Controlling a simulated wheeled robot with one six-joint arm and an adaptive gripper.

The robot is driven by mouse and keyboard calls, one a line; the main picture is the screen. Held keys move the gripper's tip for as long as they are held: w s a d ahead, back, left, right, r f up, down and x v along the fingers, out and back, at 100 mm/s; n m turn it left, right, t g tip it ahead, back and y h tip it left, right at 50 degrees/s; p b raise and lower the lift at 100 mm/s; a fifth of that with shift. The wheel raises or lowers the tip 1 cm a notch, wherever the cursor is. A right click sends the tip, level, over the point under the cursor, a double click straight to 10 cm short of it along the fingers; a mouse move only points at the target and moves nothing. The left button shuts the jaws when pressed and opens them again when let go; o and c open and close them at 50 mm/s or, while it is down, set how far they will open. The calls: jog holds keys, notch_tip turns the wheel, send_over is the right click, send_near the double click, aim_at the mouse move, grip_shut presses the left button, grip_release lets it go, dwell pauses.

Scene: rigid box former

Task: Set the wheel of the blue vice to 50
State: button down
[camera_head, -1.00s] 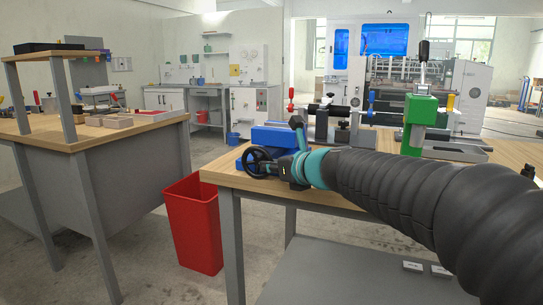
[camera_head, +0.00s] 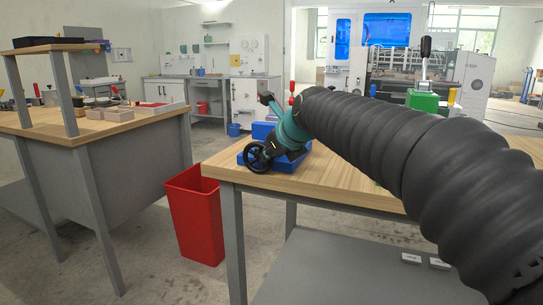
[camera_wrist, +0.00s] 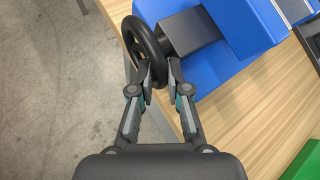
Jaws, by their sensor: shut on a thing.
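The blue vice (camera_head: 266,131) stands at the left end of the wooden workbench, partly hidden behind my arm in the head view. Its blue body (camera_wrist: 220,75) shows close up in the wrist view. Its black handwheel (camera_head: 256,157) is on the near left side, and it also shows in the wrist view (camera_wrist: 130,33). My gripper (camera_wrist: 159,72) is shut on the rim of the wheel, with one finger on each side. The fingertips are small in the head view. No scale or number on the wheel is readable.
The wooden workbench (camera_head: 345,182) has bare top in front of the vice. A green machine (camera_head: 422,101) stands farther right on it. A red bin (camera_head: 196,215) is on the floor to the left, beside another bench (camera_head: 120,127).

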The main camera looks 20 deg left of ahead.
jog(key=h, duration=0.1)
jog(key=a+r+n+h, duration=0.1)
jog(key=h, duration=0.1)
jog(key=shift+w, duration=0.1)
jog(key=shift+a+r+n+g+h, duration=0.2)
jog(key=shift+n+g+h, duration=0.1)
jog(key=shift+h, duration=0.5)
jog(key=shift+a+r+n+g+h, duration=0.2)
jog(key=shift+n+h, duration=0.1)
jog(key=shift+h, duration=0.5)
jog(key=c, duration=1.4)
grip_release()
jog(key=shift+c, duration=0.2)
jog(key=a+v, duration=0.1)
jog(key=v, duration=1)
jog(key=shift+s+d+r, duration=0.2)
jog(key=shift+d+r, duration=0.15)
jog(key=shift+r, duration=0.05)
